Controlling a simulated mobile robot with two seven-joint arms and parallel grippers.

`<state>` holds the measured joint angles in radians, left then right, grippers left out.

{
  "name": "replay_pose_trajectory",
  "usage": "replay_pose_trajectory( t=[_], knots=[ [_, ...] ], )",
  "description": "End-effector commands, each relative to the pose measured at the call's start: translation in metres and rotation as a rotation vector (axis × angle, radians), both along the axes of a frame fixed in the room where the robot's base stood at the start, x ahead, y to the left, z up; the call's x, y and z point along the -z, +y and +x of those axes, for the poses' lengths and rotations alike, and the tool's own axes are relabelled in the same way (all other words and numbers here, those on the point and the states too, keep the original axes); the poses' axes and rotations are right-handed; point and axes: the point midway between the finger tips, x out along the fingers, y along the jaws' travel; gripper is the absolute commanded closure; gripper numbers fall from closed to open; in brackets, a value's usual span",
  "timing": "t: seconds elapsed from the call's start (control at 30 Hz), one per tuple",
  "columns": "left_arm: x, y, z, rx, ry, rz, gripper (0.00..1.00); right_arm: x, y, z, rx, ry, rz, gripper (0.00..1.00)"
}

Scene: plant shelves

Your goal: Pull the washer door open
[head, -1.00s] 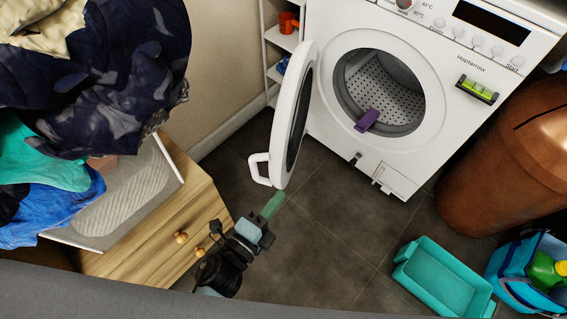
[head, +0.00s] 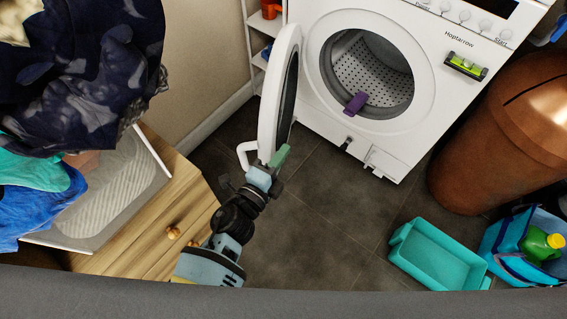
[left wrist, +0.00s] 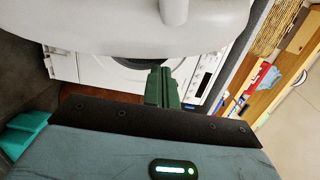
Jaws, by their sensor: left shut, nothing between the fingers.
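The white washer (head: 322,110) stands at the top middle of the head view. Its round door (head: 270,108) is swung well open to the left, roughly edge-on to me. The door's white handle (head: 243,155) sticks out at its lower left. My left gripper (head: 281,156) is shut and empty at the door's lower edge, right of the handle. I cannot tell if it touches the door. In the left wrist view the shut green fingers (left wrist: 162,85) point toward the pale door rim (left wrist: 150,30) across the top. My right gripper is not in view.
A purple item (head: 355,103) lies on the drum opening's lower rim. A wooden drawer unit (head: 150,225) with a laundry basket (head: 110,195) stands left. A teal tub (head: 437,258), a blue caddy (head: 505,240) and a copper bin (head: 515,130) stand right. Dark floor between is clear.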

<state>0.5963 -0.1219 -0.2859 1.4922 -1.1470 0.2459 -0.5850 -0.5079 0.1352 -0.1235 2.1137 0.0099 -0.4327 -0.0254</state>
Motion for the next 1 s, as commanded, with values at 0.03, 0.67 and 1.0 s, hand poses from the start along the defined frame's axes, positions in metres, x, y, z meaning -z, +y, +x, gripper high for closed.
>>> replay_pose_trajectory(
  t=[0.03,0.67,1.0],
  knots=[
    [-0.002,0.005,0.001,0.001,-0.004,0.001,1.0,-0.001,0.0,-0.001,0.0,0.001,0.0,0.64],
    [-0.002,0.025,0.004,0.002,-0.003,-0.001,1.0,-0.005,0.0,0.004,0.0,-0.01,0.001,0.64],
    [-0.001,0.066,0.012,0.003,-0.002,-0.003,1.0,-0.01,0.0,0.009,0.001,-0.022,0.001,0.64]
  ],
)
